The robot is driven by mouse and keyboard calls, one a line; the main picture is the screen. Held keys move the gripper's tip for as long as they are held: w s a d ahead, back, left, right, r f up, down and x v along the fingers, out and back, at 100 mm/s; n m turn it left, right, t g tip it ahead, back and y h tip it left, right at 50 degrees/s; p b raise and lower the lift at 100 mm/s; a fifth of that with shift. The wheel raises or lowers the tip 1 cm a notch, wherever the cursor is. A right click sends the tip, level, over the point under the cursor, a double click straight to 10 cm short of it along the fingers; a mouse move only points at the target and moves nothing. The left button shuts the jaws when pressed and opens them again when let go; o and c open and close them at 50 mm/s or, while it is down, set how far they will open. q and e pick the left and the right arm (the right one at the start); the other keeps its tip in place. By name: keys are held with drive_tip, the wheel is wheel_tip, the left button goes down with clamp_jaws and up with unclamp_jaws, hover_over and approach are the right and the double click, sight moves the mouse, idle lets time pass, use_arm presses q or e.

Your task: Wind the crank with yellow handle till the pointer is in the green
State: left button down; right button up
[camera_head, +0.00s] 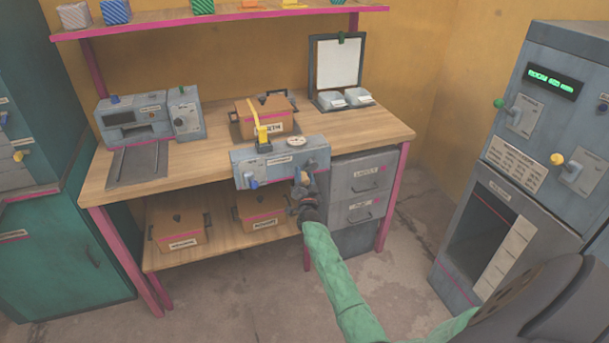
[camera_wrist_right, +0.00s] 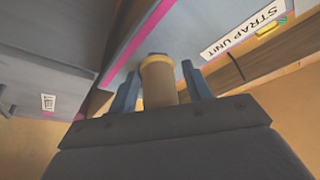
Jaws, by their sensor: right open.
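The grey strap unit (camera_head: 270,170) sits at the front edge of the wooden bench. A small round gauge (camera_head: 298,140) is on its top; its pointer and any green zone are too small to read. My right gripper (camera_head: 305,183) is at the right part of the unit's front. In the wrist view, my right gripper (camera_wrist_right: 160,70) is open, with one finger on each side of a dull yellow cylindrical handle (camera_wrist_right: 158,85). I see a gap beside the handle. In the head view the gripper mostly hides the crank. My left gripper is not in view.
The unit also has a tall yellow lever (camera_head: 260,128) on top and a blue knob (camera_head: 252,183) in front. An orange box (camera_head: 262,113) stands behind it. Grey drawers (camera_head: 359,178) are below right. A grey machine (camera_head: 548,140) stands at the right.

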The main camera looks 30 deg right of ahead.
drive_tip(key=shift+w+d, duration=0.1)
drive_tip(key=shift+w, duration=0.1)
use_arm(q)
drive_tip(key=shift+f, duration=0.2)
use_arm(e)
drive_tip(key=shift+c, duration=0.2)
clamp_jaws()
drive_tip(key=shift+r, duration=0.1)
